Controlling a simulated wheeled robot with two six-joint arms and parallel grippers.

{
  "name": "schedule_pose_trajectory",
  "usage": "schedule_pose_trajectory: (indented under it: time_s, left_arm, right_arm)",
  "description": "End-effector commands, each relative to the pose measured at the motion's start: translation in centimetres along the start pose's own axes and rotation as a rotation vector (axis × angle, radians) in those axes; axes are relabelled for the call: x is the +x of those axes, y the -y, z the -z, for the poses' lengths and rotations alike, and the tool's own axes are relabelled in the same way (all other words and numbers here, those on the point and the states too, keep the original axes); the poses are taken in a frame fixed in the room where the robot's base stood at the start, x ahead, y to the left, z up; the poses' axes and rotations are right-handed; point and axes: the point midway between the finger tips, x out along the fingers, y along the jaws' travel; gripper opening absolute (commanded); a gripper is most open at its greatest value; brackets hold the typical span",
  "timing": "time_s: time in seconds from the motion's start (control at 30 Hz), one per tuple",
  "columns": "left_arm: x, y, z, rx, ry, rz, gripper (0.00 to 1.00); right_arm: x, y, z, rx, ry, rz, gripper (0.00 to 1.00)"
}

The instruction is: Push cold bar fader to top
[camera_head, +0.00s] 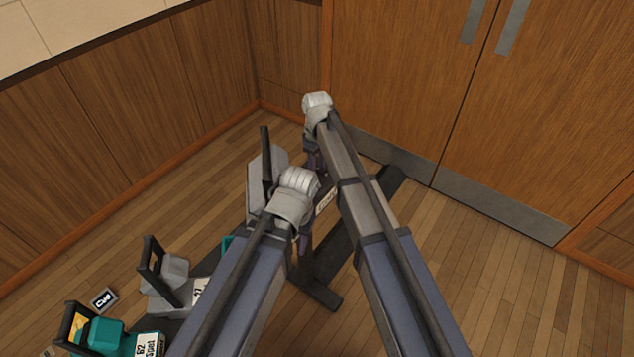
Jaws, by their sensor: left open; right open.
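No fader that I can identify as the cold bar fader shows in the head view; my arms cover much of the middle. My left gripper (304,240) is the lower one. It points down below its pale wrist, partly hidden by my own arm, and is open with nothing seen in it. My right gripper (314,158) is higher in the picture, pointing down beside a dark stand, and is open. A small white label (326,201) shows between my arms; its text is partly hidden.
Grey lamps with dark yokes (168,278) and a teal lamp (103,336) stand at the lower left. A small "Cue" sign (104,300) lies near them. Wood panels (100,140) and double doors (400,80) close off the back. The floor at right (500,270) is clear.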

Motion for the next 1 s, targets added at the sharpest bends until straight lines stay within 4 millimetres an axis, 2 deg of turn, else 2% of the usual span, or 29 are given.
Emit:
schedule_pose_trajectory:
  time_s: [0.03,0.3,0.5,0.87,1.0]
  left_arm:
    - [1.0,-0.1,0.1,0.000,0.000,0.000,0.46]
    - [4.5,-0.4,0.3,0.000,0.000,0.000,0.46]
    - [6.4,-0.6,0.4,0.000,0.000,0.000,0.46]
    - [6.5,-0.6,0.4,0.001,0.000,0.000,0.46]
    - [6.5,-0.6,0.4,0.001,0.000,0.000,0.46]
  right_arm:
    - [1.0,0.0,0.0,0.001,0.000,0.000,0.46]
    - [4.5,0.0,0.0,0.001,0.000,0.000,0.46]
    - [6.4,0.0,0.0,0.001,0.000,0.000,0.46]
    - [6.5,0.0,0.0,0.001,0.000,0.000,0.46]
    - [6.5,0.0,0.0,0.001,0.000,0.000,0.30]
